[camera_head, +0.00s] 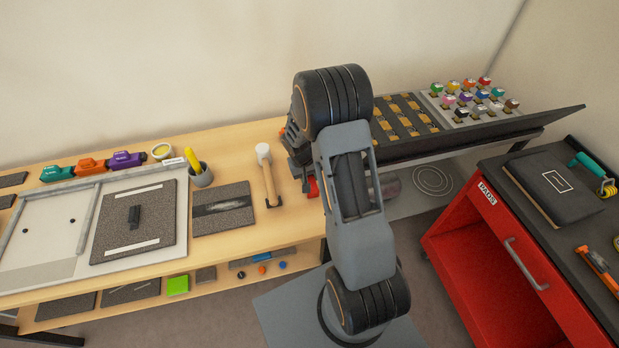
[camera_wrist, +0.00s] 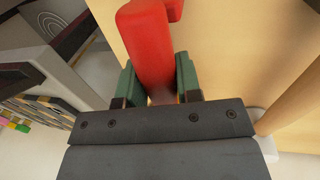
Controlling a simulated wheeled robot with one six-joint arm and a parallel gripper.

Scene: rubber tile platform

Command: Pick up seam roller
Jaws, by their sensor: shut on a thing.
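The seam roller (camera_wrist: 148,45) shows as a thick red handle in the wrist view. My gripper (camera_wrist: 160,88) is shut on it, with one green finger pad on each side of the handle. In the head view a small red part of the seam roller (camera_head: 312,188) shows below my gripper (camera_head: 306,182), at the right end of the wooden bench (camera_head: 235,225). My arm and gripper hide most of it there. The roller's wheel cannot be made out. I cannot tell whether the tool touches the bench.
A pale-headed mallet (camera_head: 268,178) lies just left of my gripper. A dark sloped rack (camera_head: 450,142) is to the right, and a red cabinet (camera_head: 480,265) at front right.

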